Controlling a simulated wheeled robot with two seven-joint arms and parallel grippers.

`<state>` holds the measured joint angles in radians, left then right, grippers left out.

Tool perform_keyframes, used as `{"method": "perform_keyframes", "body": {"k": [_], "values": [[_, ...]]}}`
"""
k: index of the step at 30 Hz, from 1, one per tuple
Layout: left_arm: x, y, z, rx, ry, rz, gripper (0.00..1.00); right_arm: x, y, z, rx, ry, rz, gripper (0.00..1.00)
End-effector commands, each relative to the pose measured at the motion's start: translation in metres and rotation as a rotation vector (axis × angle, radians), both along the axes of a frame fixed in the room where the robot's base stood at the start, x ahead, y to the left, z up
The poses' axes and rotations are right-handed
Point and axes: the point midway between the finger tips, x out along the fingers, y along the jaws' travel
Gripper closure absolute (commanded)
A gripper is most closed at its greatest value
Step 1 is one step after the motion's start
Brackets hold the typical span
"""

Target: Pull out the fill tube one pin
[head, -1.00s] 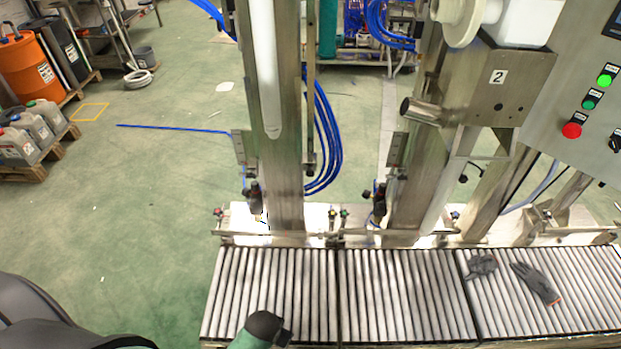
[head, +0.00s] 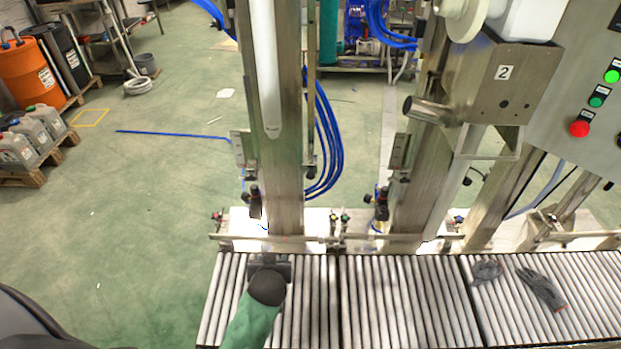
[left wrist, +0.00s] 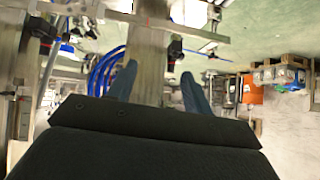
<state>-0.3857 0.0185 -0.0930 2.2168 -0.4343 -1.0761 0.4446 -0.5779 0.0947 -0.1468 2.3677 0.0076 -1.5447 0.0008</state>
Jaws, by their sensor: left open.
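The left steel column (head: 284,190) stands behind the roller conveyor and carries a long white tube (head: 263,70) with a rounded lower end. I cannot make out which small part is the fill tube one pin. A black-knobbed fitting (head: 255,203) sits at the column's lower left. My left gripper (head: 269,262) is over the left conveyor section, in front of the column base. In the left wrist view my gripper (left wrist: 160,86) is open and empty, its two blue-grey fingers pointing toward the column (left wrist: 150,50). My right gripper is not in view.
A rail (head: 330,238) runs along the conveyor's back edge (head: 390,270). Blue hoses (head: 325,140) hang right of the column. A filling head marked 2 (head: 500,85) and a button panel (head: 580,95) stand at right. Grey gloves (head: 540,288) lie on the right rollers.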

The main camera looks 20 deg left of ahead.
Motion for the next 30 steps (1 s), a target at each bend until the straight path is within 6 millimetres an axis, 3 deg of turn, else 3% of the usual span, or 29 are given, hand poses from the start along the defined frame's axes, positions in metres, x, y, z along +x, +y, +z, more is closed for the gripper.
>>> {"method": "perform_keyframes", "body": {"k": [7, 12, 15, 21, 26, 30], "values": [[0.092, 0.004, 0.031, 0.020, -0.341, 0.103, 0.50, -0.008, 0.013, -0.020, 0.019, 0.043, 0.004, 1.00], [0.162, -0.017, 0.057, 0.007, -0.598, 0.078, 0.50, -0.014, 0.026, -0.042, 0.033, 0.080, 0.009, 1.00], [0.188, -0.032, 0.068, -0.009, -0.689, 0.039, 0.50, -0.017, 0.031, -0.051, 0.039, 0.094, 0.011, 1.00], [0.211, -0.048, 0.077, -0.027, -0.762, -0.009, 0.50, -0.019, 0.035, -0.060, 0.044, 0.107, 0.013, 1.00], [0.220, -0.046, 0.079, -0.029, -0.766, -0.012, 0.50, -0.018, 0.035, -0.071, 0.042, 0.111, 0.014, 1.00], [0.234, -0.042, 0.080, -0.028, -0.764, -0.012, 0.50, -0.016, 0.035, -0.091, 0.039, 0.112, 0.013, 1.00]]}}
